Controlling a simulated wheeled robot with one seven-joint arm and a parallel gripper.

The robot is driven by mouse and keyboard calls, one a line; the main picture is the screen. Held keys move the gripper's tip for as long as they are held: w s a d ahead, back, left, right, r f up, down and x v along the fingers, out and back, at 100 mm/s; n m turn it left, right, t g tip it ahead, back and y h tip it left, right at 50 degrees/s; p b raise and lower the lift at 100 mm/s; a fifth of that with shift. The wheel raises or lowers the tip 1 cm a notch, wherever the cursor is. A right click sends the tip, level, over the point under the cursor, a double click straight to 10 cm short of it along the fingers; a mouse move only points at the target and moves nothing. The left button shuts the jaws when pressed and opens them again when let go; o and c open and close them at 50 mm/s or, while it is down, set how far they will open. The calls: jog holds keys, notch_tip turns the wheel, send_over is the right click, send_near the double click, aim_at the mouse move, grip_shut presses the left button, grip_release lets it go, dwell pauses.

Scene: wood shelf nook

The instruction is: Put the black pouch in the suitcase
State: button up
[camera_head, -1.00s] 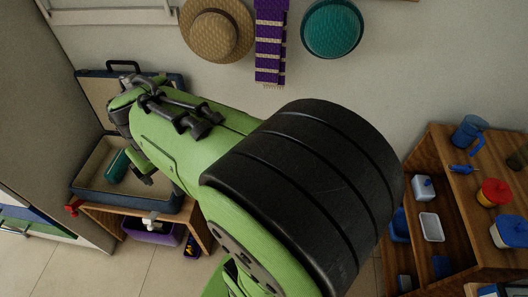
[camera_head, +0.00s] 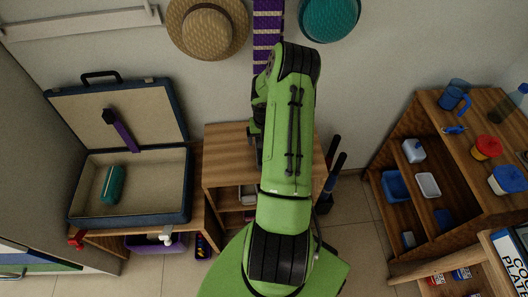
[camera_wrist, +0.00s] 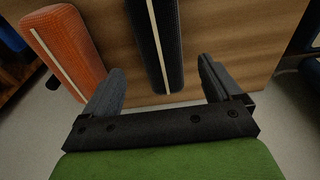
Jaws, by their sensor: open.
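The black pouch (camera_wrist: 153,40) is a long dark cylinder with a pale zip line, lying on a wooden surface in the wrist view. My gripper (camera_wrist: 161,68) is open, with one finger on each side of the near end of the pouch; whether they touch it I cannot tell. The open blue suitcase (camera_head: 130,219) with a beige lining stands on a low wooden stand at the left of the head view. A teal pouch (camera_head: 113,185) lies in its base. In the head view my arm hides the gripper and the black pouch.
An orange pouch (camera_wrist: 66,48) lies left of the black one. A purple and black item (camera_head: 121,132) rests against the suitcase lid. The wooden cabinet (camera_head: 228,170) stands right of the suitcase stand. Shelves (camera_head: 408,110) with cups and boxes stand at the right.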

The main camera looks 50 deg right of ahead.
jog(key=f, duration=0.2)
jog(key=f+b, duration=0.1)
jog(key=f, duration=0.4)
jog(key=shift+w+d+f+b, duration=0.1)
jog(key=shift+w+d+b, duration=0.1)
jog(key=shift+w+b, duration=0.1)
jog(key=c, duration=1.2)
notch_tip(320, 180, up, 10)
jog(key=shift+r+p, duration=0.1)
jog(key=shift+p, duration=1.05)
jog(key=shift+c, duration=0.2)
